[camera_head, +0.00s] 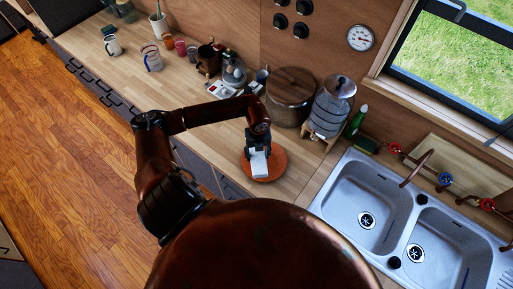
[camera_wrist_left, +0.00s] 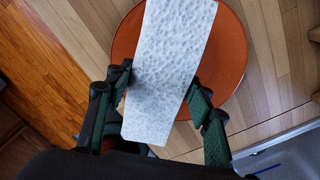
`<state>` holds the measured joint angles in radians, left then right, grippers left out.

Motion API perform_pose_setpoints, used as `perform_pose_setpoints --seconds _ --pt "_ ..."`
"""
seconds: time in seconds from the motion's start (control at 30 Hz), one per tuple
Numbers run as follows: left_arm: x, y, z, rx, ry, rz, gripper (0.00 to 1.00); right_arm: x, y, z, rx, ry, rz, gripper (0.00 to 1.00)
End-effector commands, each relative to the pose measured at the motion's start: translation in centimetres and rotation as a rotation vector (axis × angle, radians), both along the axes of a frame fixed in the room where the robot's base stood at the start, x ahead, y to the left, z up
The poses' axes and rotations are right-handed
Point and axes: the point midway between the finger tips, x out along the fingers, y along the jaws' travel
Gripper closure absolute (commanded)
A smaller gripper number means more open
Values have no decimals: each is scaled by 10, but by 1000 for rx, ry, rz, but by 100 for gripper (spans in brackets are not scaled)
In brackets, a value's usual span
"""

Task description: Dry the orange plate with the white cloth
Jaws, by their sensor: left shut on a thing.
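The orange plate (camera_head: 276,166) lies flat on the wooden counter, left of the sink. It also shows in the left wrist view (camera_wrist_left: 232,50), partly covered by the white cloth (camera_wrist_left: 170,70). The cloth is a textured white strip, and in the head view it shows as a small white patch (camera_head: 258,164) over the plate. My left gripper (camera_wrist_left: 160,95) is shut on the cloth, with one finger at each side of it, above the plate. Whether the cloth touches the plate I cannot tell. My right gripper is not in view.
A double sink (camera_head: 365,200) with taps lies to the right. A large wooden-lidded pot (camera_head: 291,98) and a glass dispenser (camera_head: 330,108) stand behind the plate. Mugs and a kettle (camera_head: 209,60) stand farther left along the counter. Bare counter lies left of the plate.

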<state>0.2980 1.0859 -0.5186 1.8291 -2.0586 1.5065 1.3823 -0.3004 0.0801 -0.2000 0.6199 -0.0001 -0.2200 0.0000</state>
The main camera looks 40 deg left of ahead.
Motion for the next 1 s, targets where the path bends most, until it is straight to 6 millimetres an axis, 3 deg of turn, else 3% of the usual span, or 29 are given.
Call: perform_pose_setpoints --seconds 0.5,1.0 --pt "4 -3 44 1 -2 -8 74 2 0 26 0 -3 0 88" --pt "4 -3 49 1 -1 -9 74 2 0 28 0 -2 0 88"
